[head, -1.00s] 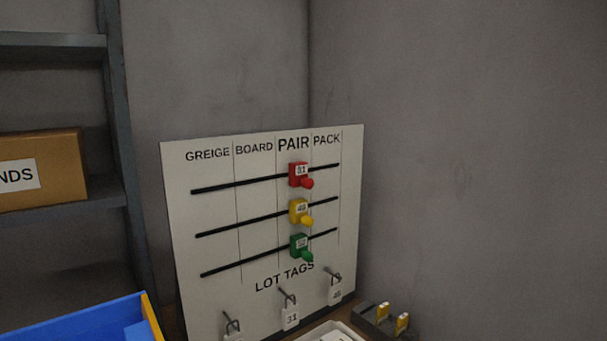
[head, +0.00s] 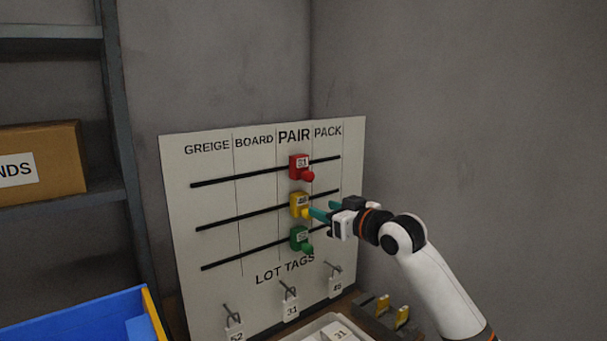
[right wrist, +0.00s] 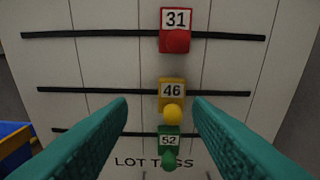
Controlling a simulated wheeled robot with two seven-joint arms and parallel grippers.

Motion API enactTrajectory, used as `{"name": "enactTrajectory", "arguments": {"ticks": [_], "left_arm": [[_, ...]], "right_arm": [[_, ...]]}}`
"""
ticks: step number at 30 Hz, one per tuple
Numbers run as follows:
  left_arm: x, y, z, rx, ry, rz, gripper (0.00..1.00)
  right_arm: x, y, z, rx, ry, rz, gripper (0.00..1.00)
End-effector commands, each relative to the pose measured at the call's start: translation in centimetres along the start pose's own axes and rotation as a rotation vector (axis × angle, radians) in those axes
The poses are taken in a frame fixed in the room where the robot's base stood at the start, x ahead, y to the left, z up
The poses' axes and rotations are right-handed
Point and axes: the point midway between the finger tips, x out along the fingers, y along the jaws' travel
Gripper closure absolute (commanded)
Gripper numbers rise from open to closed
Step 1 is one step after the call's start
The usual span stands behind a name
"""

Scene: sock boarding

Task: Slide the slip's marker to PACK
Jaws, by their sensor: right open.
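The white board (head: 215,255) has columns GREIGE, BOARD, PAIR and PACK and three black slots. The red marker 31 (head: 299,166), yellow marker 46 (head: 299,204) and green marker 52 (head: 299,238) all stand in the PAIR column, each with a round knob. My right gripper (head: 318,214) is open close in front of the yellow marker's knob. In the right wrist view its teal fingers (right wrist: 160,115) lie to either side, with the yellow marker (right wrist: 172,95) and green marker (right wrist: 169,142) between them, apart from both. The red marker (right wrist: 176,30) is higher up. My left gripper is out of view.
Lot tags 52, 31 and 46 (head: 335,286) hang on hooks low on the board. A pale tray (head: 318,328) holding a slip marked 31 (head: 340,334) and a dark holder (head: 372,317) with yellow pieces stand below. A blue bin (head: 80,325) is at lower left.

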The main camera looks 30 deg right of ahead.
Motion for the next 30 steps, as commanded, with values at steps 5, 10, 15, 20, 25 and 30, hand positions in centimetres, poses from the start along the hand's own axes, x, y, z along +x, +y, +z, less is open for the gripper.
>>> {"name": "enactTrajectory", "arguments": {"ticks": [5,10,15,20,25,30], "left_arm": [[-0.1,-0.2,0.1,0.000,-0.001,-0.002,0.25],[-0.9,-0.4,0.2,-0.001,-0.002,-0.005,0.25],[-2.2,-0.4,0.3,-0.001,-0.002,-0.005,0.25],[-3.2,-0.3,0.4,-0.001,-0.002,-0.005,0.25],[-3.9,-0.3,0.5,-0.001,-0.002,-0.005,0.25],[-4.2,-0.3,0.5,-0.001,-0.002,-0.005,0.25]], "right_arm": [[-0.9,-2.0,5.0,0.021,-0.098,-0.007,0.54],[0.6,-2.1,5.7,0.028,-0.104,-0.006,0.54],[3.9,-2.1,6.2,0.028,-0.104,-0.006,0.54],[7.1,-2.1,6.4,0.027,-0.102,-0.007,0.54],[9.6,-2.1,6.5,0.024,-0.102,-0.007,0.54],[10.7,-2.1,6.4,0.022,-0.102,-0.007,0.54]]}}
